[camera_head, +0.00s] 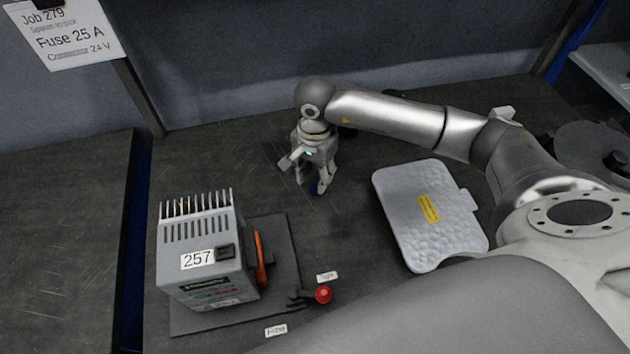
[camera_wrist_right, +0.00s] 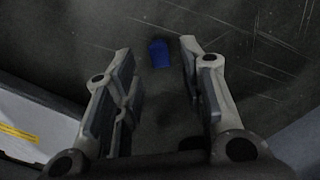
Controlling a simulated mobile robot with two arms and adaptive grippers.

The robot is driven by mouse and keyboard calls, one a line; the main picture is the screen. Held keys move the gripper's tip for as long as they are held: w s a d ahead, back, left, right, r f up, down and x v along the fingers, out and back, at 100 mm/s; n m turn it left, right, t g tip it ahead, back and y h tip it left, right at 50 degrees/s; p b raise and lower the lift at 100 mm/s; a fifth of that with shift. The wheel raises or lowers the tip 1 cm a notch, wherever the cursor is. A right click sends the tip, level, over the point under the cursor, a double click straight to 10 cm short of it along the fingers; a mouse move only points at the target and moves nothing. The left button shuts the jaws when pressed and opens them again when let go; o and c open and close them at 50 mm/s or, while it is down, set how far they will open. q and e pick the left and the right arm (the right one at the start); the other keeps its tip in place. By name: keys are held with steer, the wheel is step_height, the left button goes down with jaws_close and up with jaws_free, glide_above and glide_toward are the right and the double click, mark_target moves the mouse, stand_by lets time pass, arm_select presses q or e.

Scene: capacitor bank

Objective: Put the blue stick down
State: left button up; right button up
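The blue stick (camera_wrist_right: 159,54) shows in the right wrist view as a short blue block against the dark worktop, between the tips of my right gripper (camera_wrist_right: 158,52). There is a gap between it and each finger, so the gripper is open and not holding it. In the head view, my right gripper (camera_head: 313,186) points down at the worktop behind the grey unit, and a bit of the blue stick (camera_head: 314,187) shows at its fingertips. I cannot tell whether the stick stands or lies. My left gripper is not in view.
A grey finned unit (camera_head: 197,246) labelled 257 stands on a dark plate at the front left, with an orange lever (camera_head: 260,256) and a red knob (camera_head: 323,294) beside it. A pale tray (camera_head: 424,234) with a yellow label lies right. The worktop (camera_head: 225,150) behind the unit is clear.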

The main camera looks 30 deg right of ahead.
mark_target(315, 187)
step_height(315, 187, up, 9)
steer(key=shift+f+b, duration=0.15)
steer(key=shift+b, duration=0.25)
steer(key=shift+s, duration=0.1)
